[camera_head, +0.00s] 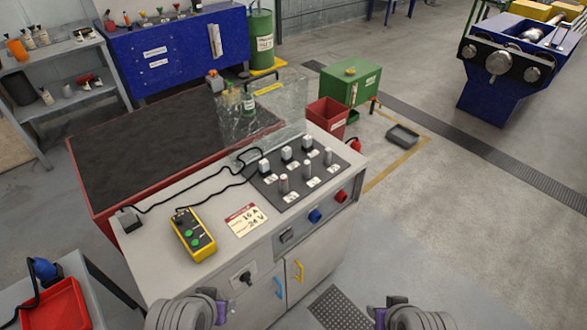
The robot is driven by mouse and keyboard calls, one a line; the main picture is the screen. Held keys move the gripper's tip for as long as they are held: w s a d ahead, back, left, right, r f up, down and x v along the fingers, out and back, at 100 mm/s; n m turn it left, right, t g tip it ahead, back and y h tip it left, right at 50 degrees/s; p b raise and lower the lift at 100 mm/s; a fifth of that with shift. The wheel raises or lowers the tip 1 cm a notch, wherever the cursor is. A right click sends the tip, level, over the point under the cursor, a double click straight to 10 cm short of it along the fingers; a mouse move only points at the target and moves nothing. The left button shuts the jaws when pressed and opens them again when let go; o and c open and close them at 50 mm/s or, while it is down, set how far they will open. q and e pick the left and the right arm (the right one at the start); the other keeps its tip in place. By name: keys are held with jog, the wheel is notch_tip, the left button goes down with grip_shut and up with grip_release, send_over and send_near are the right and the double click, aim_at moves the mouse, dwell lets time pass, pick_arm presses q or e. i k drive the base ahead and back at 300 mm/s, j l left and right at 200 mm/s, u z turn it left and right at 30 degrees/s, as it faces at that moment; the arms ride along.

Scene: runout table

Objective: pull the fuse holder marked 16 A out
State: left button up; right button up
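Several fuse holders stand upright in two rows on a black panel (305,178) on top of the grey cabinet. The back row has pale, blocky caps, such as the left one (264,166); the front row has slimmer grey holders, such as the left one (283,184). Each has a small white label, too small to read, so I cannot tell which is marked 16 A.
A yellow control box (193,234) with green buttons and a black cable lies on the cabinet top. A clear guard (262,108) stands behind the panel. A red bin (327,117) and green box (350,80) stand beyond.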

aim_at(284, 179)
jog(key=i+l+u, duration=0.1)
jog(key=l, duration=0.25)
jog(key=i+l+u, duration=0.1)
jog(key=i+l, duration=0.2)
jog(key=i+l+u, duration=0.1)
jog(key=l, duration=0.35)
jog(key=i+l+u, duration=0.1)
jog(key=i+l, duration=0.2)
